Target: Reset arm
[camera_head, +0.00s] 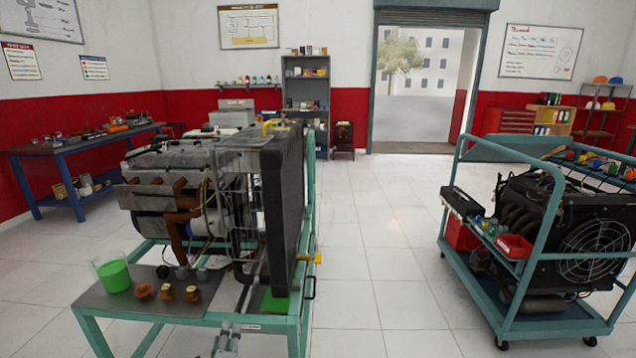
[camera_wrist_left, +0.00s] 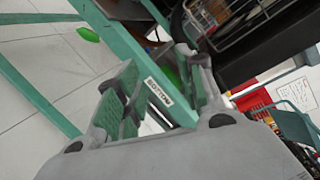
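My left gripper (camera_head: 228,342) shows low in the head view, in front of the near side of the left engine trainer's teal frame (camera_head: 290,325). In the left wrist view my left gripper (camera_wrist_left: 160,88) has its two fingers spread apart. A teal frame bar (camera_wrist_left: 165,92) with a label reading "BOTTOM" shows between the fingers. I cannot tell whether the fingers touch it. No loose object shows in the grip. My right gripper is not in view.
The left trainer carries an engine (camera_head: 180,185), a radiator (camera_head: 285,205) and a tray (camera_head: 150,303) with a green-filled beaker (camera_head: 114,275) and several small parts. A second engine cart (camera_head: 520,305) stands right. The tiled floor (camera_head: 385,260) between them is clear.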

